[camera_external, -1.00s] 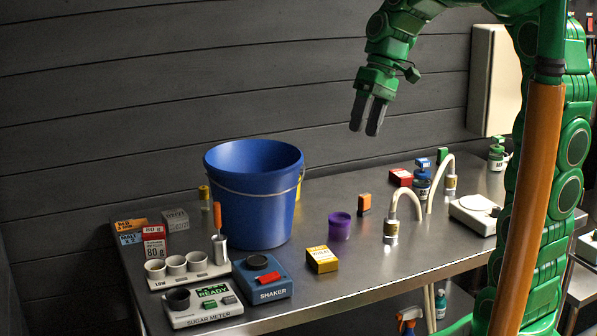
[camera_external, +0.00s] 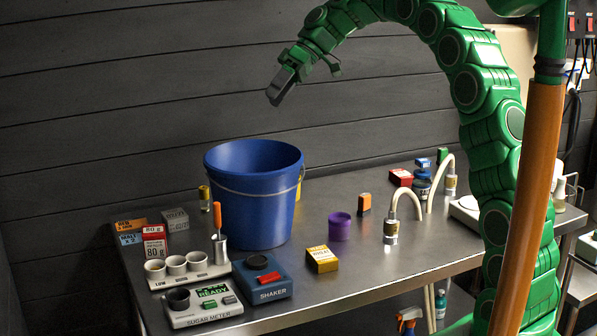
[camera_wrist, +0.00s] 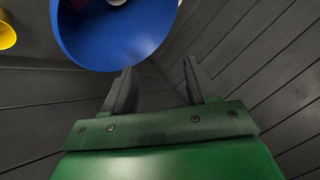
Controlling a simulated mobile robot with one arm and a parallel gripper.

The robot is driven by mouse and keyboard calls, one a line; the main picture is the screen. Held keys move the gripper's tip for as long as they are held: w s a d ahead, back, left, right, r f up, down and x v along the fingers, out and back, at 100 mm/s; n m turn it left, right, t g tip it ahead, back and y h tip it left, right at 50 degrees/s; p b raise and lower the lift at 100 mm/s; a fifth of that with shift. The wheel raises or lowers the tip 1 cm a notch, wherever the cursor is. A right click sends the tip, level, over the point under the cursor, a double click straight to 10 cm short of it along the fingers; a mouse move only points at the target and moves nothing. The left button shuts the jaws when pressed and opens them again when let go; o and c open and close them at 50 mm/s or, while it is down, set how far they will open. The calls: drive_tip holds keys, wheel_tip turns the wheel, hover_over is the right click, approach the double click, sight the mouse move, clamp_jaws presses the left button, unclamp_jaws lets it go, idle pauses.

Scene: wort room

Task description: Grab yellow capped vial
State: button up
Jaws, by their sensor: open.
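A small vial with a yellow cap (camera_external: 204,192) stands on the steel table, to the left of and partly behind the large blue bucket (camera_external: 262,205). My gripper (camera_external: 275,95) is in the air above and a little right of the bucket, well away from the vial. In the wrist view my gripper (camera_wrist: 160,82) has its two fingers apart with nothing between them. The blue bucket (camera_wrist: 110,45) fills the upper part of that view. The vial cannot be made out there. A yellow round thing (camera_wrist: 6,34) shows at its left edge; I cannot tell what it is.
The blue shaker (camera_external: 263,280), sugar meter (camera_external: 202,303) and cup rack (camera_external: 180,270) stand at the front left. A yellow box (camera_external: 321,259), purple cup (camera_external: 340,227) and curved white tubes (camera_external: 405,200) stand right of the bucket. A dark plank wall runs behind.

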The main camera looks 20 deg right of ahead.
drive_tip(key=w+a+f+n+y, duration=0.2)
drive_tip(key=w+a+f+n, duration=0.2)
drive_tip(key=w, duration=0.5)
drive_tip(key=w+a+f+n+y, duration=0.2)
drive_tip(key=w+a+f+n, duration=0.3)
drive_tip(key=w, duration=0.5)
drive_tip(key=shift+a+g+y, duration=0.25)
drive_tip(key=shift+g+y, duration=0.05)
drive_tip(key=shift+y, duration=0.1)
drive_tip(key=shift+w+f, duration=0.1)
drive_tip(key=shift+f, duration=0.1)
approach(204, 187)
drive_tip(key=x, duration=0.5)
drive_tip(key=shift+a+f, duration=0.1)
drive_tip(key=shift+x, duration=2.55)
drive_tip(key=shift+f, duration=0.1)
drive_tip(key=c, duration=1)
